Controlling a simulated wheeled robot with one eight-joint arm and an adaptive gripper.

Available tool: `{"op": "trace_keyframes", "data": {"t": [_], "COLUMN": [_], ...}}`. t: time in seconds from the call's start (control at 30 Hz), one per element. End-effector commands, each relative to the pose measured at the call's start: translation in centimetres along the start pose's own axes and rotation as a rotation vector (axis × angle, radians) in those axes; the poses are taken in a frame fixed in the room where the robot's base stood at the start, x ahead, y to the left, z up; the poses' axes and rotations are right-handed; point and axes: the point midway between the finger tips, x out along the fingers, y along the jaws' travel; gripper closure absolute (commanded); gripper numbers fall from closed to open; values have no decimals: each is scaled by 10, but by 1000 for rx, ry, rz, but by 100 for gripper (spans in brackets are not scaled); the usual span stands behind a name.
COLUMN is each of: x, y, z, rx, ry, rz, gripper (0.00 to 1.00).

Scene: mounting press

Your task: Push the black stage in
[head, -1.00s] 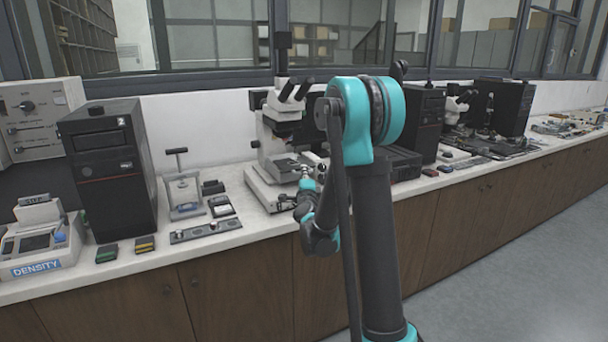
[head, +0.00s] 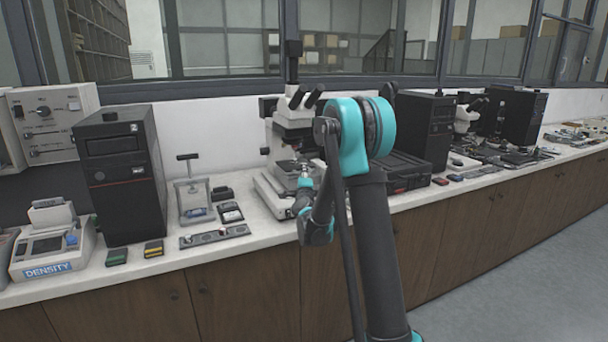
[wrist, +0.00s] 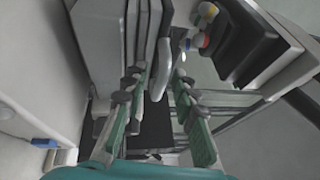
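The white microscope-like instrument (head: 292,132) stands on the counter in the middle of the head view. A dark stage plate (head: 284,168) shows below its head, partly hidden by my arm. My gripper is at the instrument's right front, mostly hidden behind my arm in the head view. In the wrist view my gripper (wrist: 160,74) has its two green-padded fingers apart, with pale grey parts and a rounded light lever (wrist: 163,72) seen between and beyond them. A black surface (wrist: 155,128) shows lower between the fingers. I cannot tell whether it is the stage, or whether anything is touched.
A small T-handled press (head: 191,190), a black computer tower (head: 122,175) and a density balance (head: 50,248) stand to the left. A black case (head: 400,172) and another tower (head: 425,130) stand to the right. The floor at lower right is clear.

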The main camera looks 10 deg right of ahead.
Motion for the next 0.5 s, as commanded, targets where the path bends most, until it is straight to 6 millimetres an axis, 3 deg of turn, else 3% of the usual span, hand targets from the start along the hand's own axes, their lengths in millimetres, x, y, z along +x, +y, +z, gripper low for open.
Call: {"op": "trace_keyframes", "data": {"t": [0.33, 0.5], "x": [-3, -24], "y": [0, 0], "z": [0, 1], "rx": [0, -1], "ry": [0, -1], "rz": [0, 0], "gripper": [69, 69]}}
